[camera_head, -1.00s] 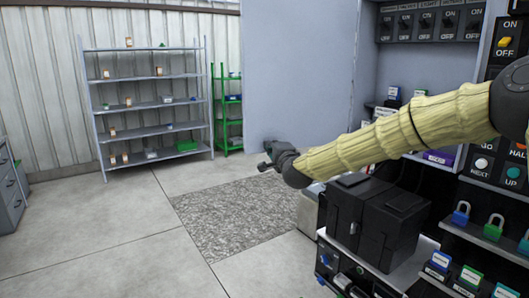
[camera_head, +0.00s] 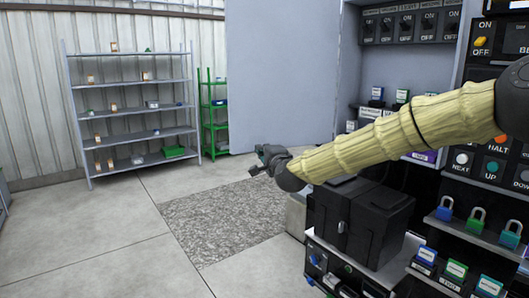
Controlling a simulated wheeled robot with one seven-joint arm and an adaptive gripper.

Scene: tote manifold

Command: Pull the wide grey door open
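The wide grey door (camera_head: 285,70) is a tall, flat grey panel in the upper middle of the head view. It stands swung out to the left of a grey cabinet, whose inside and shelves show to its right. No handle is visible on the door.
A grey rack (camera_head: 130,133) and a green rack (camera_head: 213,125) stand by the back wall. A speckled mat (camera_head: 215,225) lies on open floor at the middle. Black boxes (camera_head: 355,215) on a bench and panels with switches and padlocks crowd the right.

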